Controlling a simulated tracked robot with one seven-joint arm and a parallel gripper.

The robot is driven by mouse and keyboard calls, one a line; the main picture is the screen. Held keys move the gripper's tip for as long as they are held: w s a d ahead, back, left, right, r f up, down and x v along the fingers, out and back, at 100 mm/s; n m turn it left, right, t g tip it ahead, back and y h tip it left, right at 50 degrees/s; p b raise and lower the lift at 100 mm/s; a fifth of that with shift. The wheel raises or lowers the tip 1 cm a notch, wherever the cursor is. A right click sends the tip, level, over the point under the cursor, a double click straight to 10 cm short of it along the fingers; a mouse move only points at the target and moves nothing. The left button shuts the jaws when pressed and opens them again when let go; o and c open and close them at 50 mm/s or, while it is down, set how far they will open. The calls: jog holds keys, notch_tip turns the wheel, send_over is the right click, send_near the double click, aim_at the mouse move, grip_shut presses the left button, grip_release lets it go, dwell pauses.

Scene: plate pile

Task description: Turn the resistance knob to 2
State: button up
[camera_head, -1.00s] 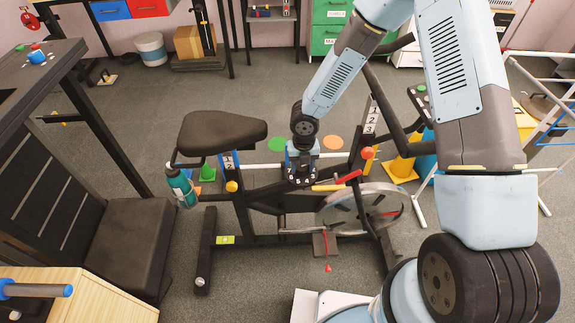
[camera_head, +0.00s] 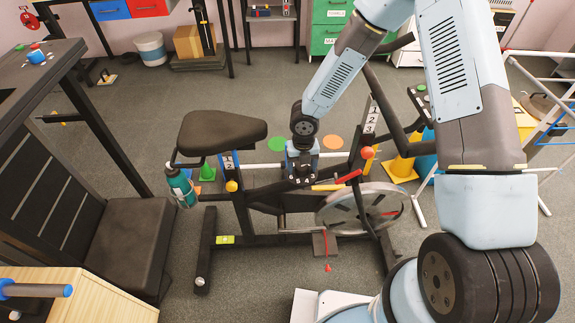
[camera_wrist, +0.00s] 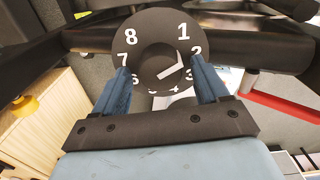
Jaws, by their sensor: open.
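The resistance knob (camera_wrist: 158,62) is a dark round hub with a white pointer mark, on a black dial (camera_wrist: 157,20) with white numbers 1 to 8. In the wrist view the mark slants up to the right, toward the gap between 2 and 3. My gripper (camera_wrist: 160,70) is open, one blue finger on each side of the knob. I cannot tell whether the fingers touch it. In the head view my gripper (camera_head: 302,163) is over the dial (camera_head: 300,182) on the exercise bike (camera_head: 270,200) and hides the knob; only low numbers of the dial show.
The bike's black seat (camera_head: 222,132) is left of my gripper. A red-handled lever (camera_head: 348,177) and the flywheel (camera_head: 365,208) are close on the right. A teal bottle (camera_head: 181,187) hangs at the rear. Open floor (camera_head: 130,110) lies behind the bike.

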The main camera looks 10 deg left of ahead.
aim_at(302, 167)
jog(key=shift+w+r, duration=0.1)
jog(key=shift+r, duration=0.45)
notch_tip(302, 167, up, 13)
jog(key=shift+f, duration=0.15)
jog(key=shift+f, duration=0.1)
